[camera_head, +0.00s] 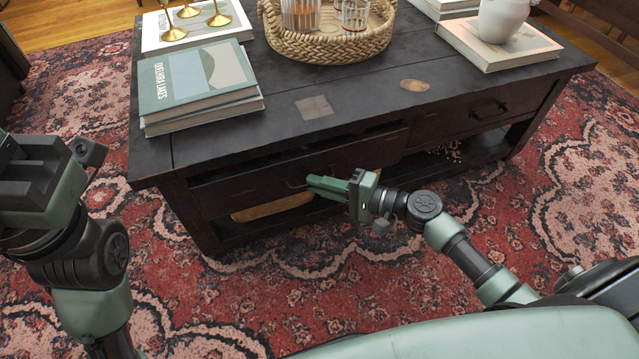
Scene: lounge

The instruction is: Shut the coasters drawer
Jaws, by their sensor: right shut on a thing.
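The dark wooden coffee table has two drawers in its near side. The left drawer (235,185) stands out a little, with a dark gap between its front and the tabletop. I take it for the coasters drawer; its inside is hidden. My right gripper (325,187) is at this drawer's front, shut on its dark handle (293,184), which the fingers partly hide. The right drawer (470,112) looks shut. My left gripper (40,160) is at the left edge, away from the table; its fingers are not clear enough to tell whether they are open.
On the tabletop (270,130) are books (200,85), a woven tray (330,47) with glasses, gold candle holders (218,14), a white jug (502,18) on a book, a square coaster (314,107) and a round one (414,85). A patterned red rug (240,300) lies around the table.

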